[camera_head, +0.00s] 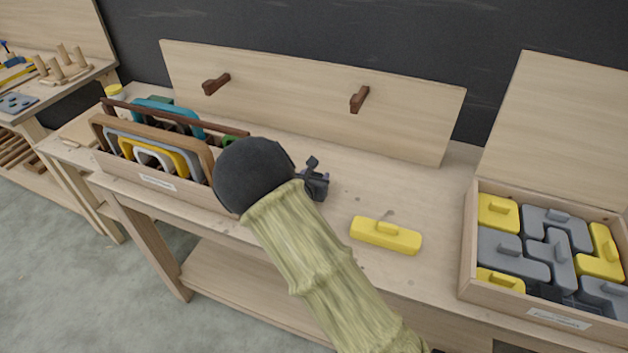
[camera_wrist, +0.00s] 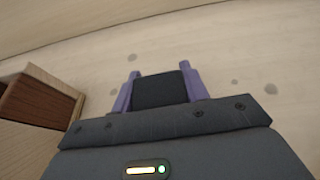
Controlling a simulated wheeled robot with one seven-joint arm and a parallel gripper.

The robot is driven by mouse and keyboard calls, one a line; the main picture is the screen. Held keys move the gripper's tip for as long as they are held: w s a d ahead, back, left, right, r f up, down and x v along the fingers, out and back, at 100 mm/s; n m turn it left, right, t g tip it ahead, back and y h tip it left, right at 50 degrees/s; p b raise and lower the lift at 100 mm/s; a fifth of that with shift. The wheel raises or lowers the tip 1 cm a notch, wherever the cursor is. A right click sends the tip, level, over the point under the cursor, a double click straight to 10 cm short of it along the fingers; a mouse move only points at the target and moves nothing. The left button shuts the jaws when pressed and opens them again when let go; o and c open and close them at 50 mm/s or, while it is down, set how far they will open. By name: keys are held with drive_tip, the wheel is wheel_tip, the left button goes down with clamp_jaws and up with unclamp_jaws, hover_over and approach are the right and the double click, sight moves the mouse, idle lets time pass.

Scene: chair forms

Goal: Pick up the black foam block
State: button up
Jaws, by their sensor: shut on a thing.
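The black foam block (camera_wrist: 160,89) sits between the two purple fingers of my gripper (camera_wrist: 160,72) in the wrist view. The fingers are closed against its two sides. In the head view my gripper (camera_head: 316,178) is over the workbench, just right of my dark round wrist joint. The block cannot be told apart from the dark gripper there. How high it is above the bench is unclear.
A yellow block (camera_head: 386,235) with a handle lies on the bench to the right. An open box (camera_head: 468,245) of yellow and grey pieces stands farther right. A wooden rack (camera_head: 150,181) of frames stands at left. A backboard (camera_head: 290,95) with two brown pegs rises behind.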

sight(315, 172)
wheel_tip(315, 172, up, 9)
drive_tip(key=shift+f, duration=0.1)
idle(0.8)
